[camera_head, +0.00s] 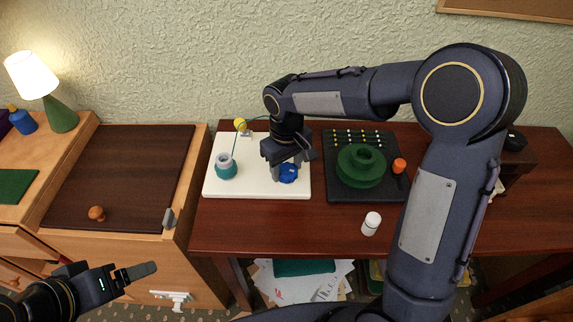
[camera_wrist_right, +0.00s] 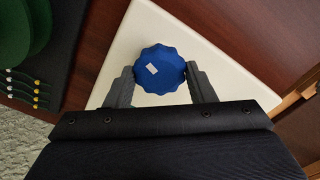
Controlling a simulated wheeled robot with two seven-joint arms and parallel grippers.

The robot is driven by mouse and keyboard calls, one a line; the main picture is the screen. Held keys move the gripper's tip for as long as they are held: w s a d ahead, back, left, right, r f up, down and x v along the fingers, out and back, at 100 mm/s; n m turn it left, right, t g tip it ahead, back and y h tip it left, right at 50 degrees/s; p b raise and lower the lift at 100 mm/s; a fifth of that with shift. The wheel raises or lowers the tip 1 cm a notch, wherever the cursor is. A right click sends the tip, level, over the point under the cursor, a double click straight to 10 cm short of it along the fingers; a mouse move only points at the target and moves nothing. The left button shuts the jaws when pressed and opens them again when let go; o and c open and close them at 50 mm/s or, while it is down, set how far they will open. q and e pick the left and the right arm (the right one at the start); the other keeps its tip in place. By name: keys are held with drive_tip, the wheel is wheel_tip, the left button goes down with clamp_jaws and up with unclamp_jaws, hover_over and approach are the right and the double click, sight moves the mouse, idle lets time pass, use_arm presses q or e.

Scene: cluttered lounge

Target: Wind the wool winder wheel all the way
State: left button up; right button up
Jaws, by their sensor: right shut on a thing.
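The wool winder is a white board (camera_head: 258,188) on the dark red table, carrying a teal spool (camera_head: 226,168), a yellow knob (camera_head: 240,124) at the back and a blue scalloped wheel (camera_head: 289,174). A thin teal strand runs up from the spool past the yellow knob. My right gripper (camera_head: 287,160) points down over the wheel. In the right wrist view its fingers (camera_wrist_right: 160,88) are shut on the opposite sides of the blue wheel (camera_wrist_right: 160,69), which has a small white label on top. My left gripper (camera_head: 135,278) is at the lower left, away from the winder; its finger opening is unclear.
A black mat (camera_head: 335,192) right of the board holds a green round piece (camera_head: 362,166) and several small pins. An orange knob (camera_head: 399,165) and a white bottle (camera_head: 371,223) stand nearby. A wooden cabinet (camera_head: 120,175) and a lit lamp (camera_head: 55,95) are at the left.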

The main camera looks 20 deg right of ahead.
sight(287, 169)
drive_tip(key=shift+m, duration=1.9)
drive_tip(key=o, duration=1)
drive_tip(key=shift+c, duration=0.2)
drive_tip(key=shift+r+p, duration=0.6)
drive_tip(key=shift+r, duration=3.3)
